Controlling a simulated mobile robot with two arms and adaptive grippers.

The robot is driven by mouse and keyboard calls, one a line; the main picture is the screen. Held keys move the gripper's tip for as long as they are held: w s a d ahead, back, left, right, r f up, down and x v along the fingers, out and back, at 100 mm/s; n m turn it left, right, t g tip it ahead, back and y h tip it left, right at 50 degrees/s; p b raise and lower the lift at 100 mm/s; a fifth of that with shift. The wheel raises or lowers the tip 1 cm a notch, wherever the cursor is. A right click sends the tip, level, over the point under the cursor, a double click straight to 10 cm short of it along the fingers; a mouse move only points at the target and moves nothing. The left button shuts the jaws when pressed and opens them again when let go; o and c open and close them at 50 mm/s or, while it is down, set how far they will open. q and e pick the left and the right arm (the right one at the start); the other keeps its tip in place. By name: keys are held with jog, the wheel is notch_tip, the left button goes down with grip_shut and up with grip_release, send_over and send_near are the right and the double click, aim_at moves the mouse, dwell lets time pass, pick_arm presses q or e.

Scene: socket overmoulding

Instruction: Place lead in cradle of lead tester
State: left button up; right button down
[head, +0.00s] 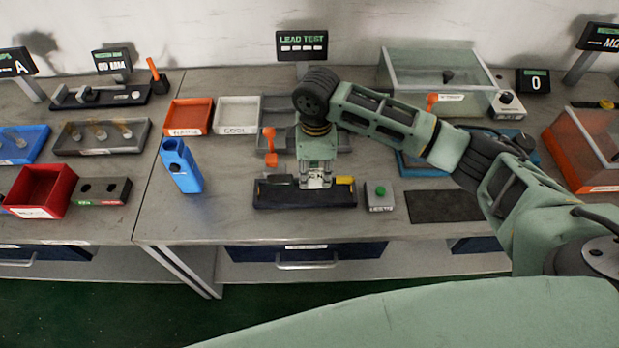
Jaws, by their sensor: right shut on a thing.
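The lead tester (268,199) is a long dark base on the table in front of the LEAD TEST sign. My right gripper (316,184) points down over the middle of the tester and is shut on the lead. The gripper hides most of the lead, so I cannot tell whether it touches the cradle. My left gripper is not in view.
A grey box with a green button (381,196) stands just right of the tester. A blue holder (181,167) stands to the left. Orange (187,131) and white (237,129) bins and a grey tray lie behind. A dark mat (444,206) is bare at the right.

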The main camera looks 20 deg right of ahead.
aim_at(310, 174)
jog(key=shift+w+a+f, duration=0.2)
jog(key=shift+a+f, duration=0.2)
jog(key=shift+a, duration=0.15)
notch_tip(310, 174, down, 3)
jog(key=shift+f+p, duration=0.15)
jog(key=shift+p, duration=0.4)
jog(key=shift+f, duration=0.3)
jog(key=shift+f, duration=0.15)
jog(key=c, duration=1.4)
grip_release()
notch_tip(310, 174, up, 12)
jog(key=shift+r+b, duration=0.15)
jog(key=shift+b, duration=0.65)
